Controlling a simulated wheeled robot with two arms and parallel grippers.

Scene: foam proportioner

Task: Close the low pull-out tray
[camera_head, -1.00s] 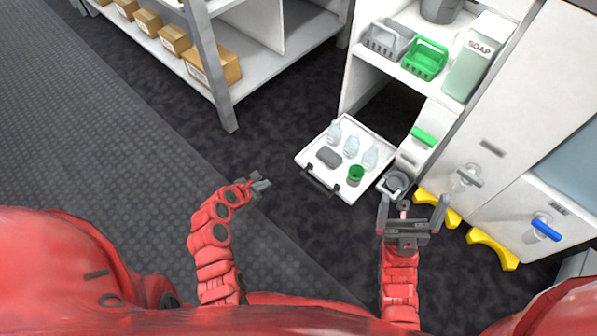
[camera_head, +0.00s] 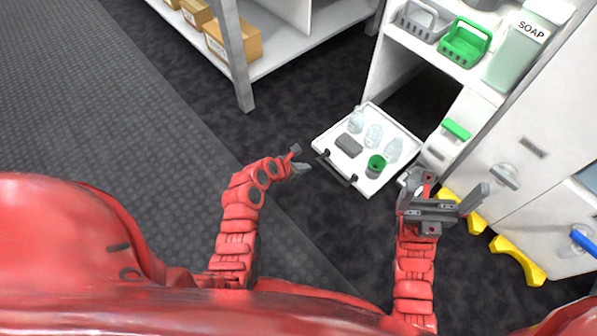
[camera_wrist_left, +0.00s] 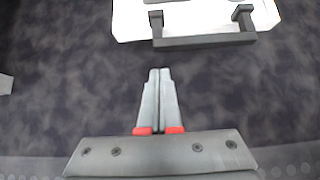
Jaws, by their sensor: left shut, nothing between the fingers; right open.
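The low pull-out tray (camera_head: 322,143) is white and sticks out from the cabinet near the floor. Its dark bar handle (camera_head: 337,168) is on the front edge, facing my arms. Clear bottles, a dark block and a green cup stand on the tray. My left gripper (camera_head: 298,159) is apart from the tray, a little left of its front edge. In the left wrist view its fingers (camera_wrist_left: 158,72) are shut and empty, and the handle (camera_wrist_left: 204,41) lies ahead of them, slightly right. My right gripper (camera_head: 446,195) is open and empty, right of the tray near the yellow feet.
The white cabinet holds a green basket (camera_head: 465,43), a grey basket (camera_head: 423,21) and a soap container (camera_head: 522,50) on a shelf above. A shelf rack with boxes (camera_head: 233,40) stands at upper left. Dark floor between my left gripper and the tray is clear.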

